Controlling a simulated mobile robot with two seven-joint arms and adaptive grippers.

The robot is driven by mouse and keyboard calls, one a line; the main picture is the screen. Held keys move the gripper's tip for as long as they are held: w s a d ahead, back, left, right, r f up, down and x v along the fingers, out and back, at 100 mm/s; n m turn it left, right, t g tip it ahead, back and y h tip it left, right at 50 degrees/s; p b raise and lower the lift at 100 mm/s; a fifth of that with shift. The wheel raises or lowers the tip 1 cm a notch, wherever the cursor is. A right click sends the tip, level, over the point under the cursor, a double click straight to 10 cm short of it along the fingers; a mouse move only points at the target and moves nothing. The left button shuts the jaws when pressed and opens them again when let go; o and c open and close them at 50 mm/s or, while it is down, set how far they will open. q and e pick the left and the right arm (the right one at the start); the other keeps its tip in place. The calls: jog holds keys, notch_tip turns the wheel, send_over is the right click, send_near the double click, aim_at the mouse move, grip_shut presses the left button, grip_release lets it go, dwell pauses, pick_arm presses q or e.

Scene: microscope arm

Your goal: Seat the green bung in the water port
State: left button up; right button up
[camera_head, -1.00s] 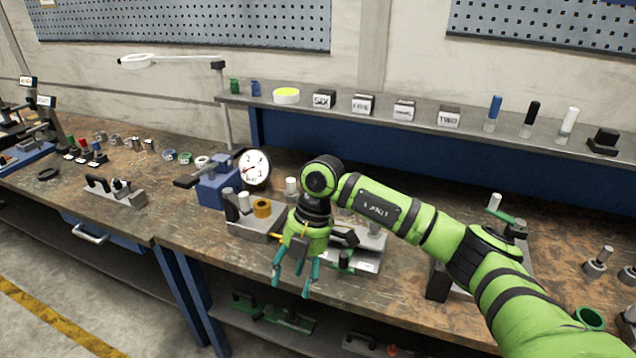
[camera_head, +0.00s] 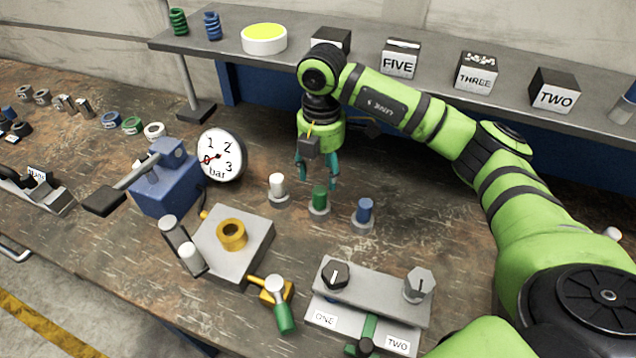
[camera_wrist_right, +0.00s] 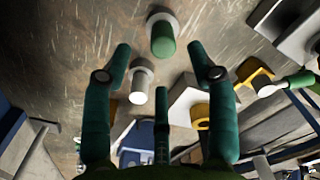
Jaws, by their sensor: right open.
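The green bung (camera_head: 319,196) stands upright on a small grey base, between a white bung (camera_head: 277,185) and a blue bung (camera_head: 365,209). My right gripper (camera_head: 317,180) points down just above and behind the green bung, open and empty. In the right wrist view, the green bung (camera_wrist_right: 162,40) shows just beyond and between the open fingertips (camera_wrist_right: 158,58). A grey block with a brass ring (camera_head: 232,235) stands front left of the bungs; no label shows whether this is the water port. My left gripper is not in view.
A blue hand pump (camera_head: 168,185) and round gauge (camera_head: 220,155) stand left. A green-handled brass valve (camera_head: 277,292) sits beside the block. A plate with knobs (camera_head: 370,295) is at front. The shelf (camera_head: 360,75) runs behind my gripper.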

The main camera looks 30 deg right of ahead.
aim_at(320, 190)
jog(key=shift+f+b, duration=0.3)
jog(key=shift+f, duration=0.35)
jog(key=shift+s+a+f+p, duration=0.15)
jog(key=shift+s+a+p, duration=0.1)
jog(key=shift+s+p, duration=0.1)
jog(key=shift+f+p, duration=0.5)
jog(key=shift+f, duration=0.35)
notch_tip(320, 190, down, 4)
jog(key=shift+w+f+p, duration=0.15)
jog(key=shift+p, duration=0.6)
jog(key=shift+f, duration=0.15)
grip_shut()
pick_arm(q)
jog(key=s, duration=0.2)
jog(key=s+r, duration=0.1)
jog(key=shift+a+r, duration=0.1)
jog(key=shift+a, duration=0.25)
